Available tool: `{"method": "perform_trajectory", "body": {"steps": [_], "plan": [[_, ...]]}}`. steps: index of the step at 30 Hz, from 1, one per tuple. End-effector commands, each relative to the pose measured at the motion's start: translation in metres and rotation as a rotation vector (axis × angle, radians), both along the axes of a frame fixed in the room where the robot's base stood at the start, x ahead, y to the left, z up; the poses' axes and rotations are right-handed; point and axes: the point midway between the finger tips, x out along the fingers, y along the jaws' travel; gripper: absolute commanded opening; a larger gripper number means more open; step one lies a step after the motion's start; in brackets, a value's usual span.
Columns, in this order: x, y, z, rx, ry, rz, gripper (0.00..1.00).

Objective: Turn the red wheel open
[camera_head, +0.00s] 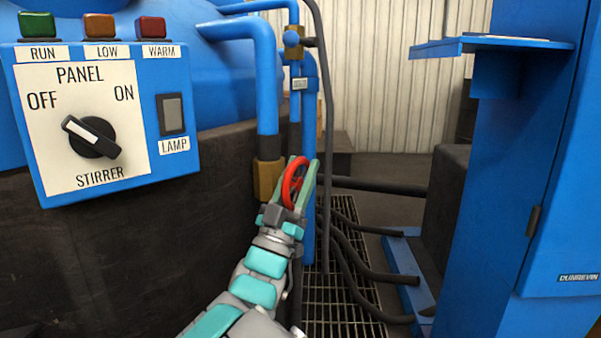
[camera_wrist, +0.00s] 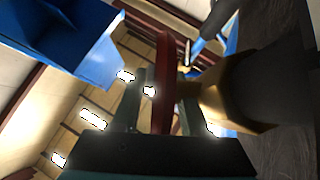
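The red wheel (camera_head: 293,183) is mounted on the brass valve body of a blue pipe, near the middle of the head view. My gripper (camera_head: 290,205) reaches up to it from below, its fingers beside the rim. In the wrist view the wheel (camera_wrist: 165,65) appears nearly edge-on as a dark red band between the two fingers of my gripper (camera_wrist: 161,90). The fingers stand apart on either side of the rim, with a narrow gap on the left. Firm contact is not visible. The wheel's lower part is hidden by my gripper in the head view.
A blue control panel (camera_head: 100,115) with a stirrer knob juts out at left. Blue pipes (camera_head: 267,90) rise behind the valve. A blue cabinet (camera_head: 530,180) with a shelf stands at right. Dark hoses (camera_head: 355,270) lie over the floor grating (camera_head: 335,300).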

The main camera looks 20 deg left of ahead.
Motion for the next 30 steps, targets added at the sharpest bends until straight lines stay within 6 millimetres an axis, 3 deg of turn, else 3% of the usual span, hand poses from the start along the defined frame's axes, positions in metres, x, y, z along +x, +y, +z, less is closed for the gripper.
{"method": "perform_trajectory", "body": {"steps": [11,30], "plan": [[-0.002,0.001,-0.003,0.000,0.002,0.001,0.50],[-0.050,0.012,-0.057,-0.001,0.002,0.001,0.50]]}}
